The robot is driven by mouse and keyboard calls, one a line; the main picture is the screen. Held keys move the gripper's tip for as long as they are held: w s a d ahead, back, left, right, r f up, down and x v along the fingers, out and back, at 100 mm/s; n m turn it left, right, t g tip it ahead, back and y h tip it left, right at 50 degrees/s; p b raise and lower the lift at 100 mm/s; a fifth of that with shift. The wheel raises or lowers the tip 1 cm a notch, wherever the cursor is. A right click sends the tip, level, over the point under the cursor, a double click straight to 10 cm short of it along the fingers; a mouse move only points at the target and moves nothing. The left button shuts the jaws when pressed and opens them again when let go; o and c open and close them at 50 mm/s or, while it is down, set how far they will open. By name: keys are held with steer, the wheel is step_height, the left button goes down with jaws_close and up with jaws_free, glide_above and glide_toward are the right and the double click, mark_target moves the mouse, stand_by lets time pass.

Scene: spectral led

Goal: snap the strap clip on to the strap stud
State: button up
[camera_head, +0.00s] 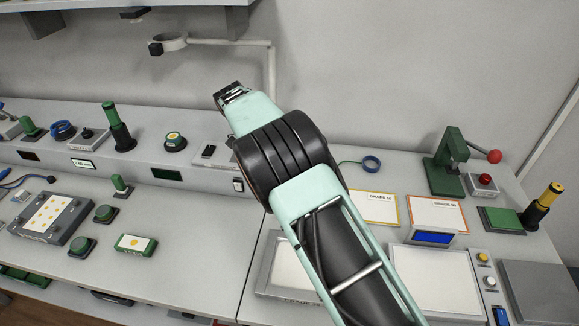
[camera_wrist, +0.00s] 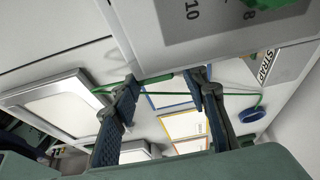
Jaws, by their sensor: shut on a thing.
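In the wrist view my gripper (camera_wrist: 163,82) is closed across a short green piece (camera_wrist: 158,79), apparently the strap clip, held between its two dark blue fingers. A thin green cord (camera_wrist: 235,93) runs from there to the right and bends down beside a blue ring (camera_wrist: 252,114). The blue ring also lies on the bench in the head view (camera_head: 371,163). In the head view my arm hides the fingers and the held piece. A label reading STRAP (camera_wrist: 266,66) shows at the right of the wrist view. I cannot make out the strap stud.
A grey panel with numbers (camera_wrist: 195,25) fills the top of the wrist view, close to the fingertips. In the head view, a green press (camera_head: 440,172) with a red knob stands at the right. Bordered grade cards (camera_head: 436,214) lie before it. Several small devices crowd the left bench.

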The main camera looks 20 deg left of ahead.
steer(key=shift+w+a+p, duration=0.25)
steer(key=shift+w+p, duration=0.4)
steer(key=shift+w, duration=0.25)
steer(key=shift+w+a+p, duration=0.2)
steer(key=shift+w+p, duration=0.5)
steer(key=shift+w, duration=0.25)
steer(key=shift+w+a+p, duration=0.25)
steer(key=shift+w+p, duration=0.4)
steer(key=shift+w, duration=0.25)
steer(key=o, duration=0.6)
jaws_close()
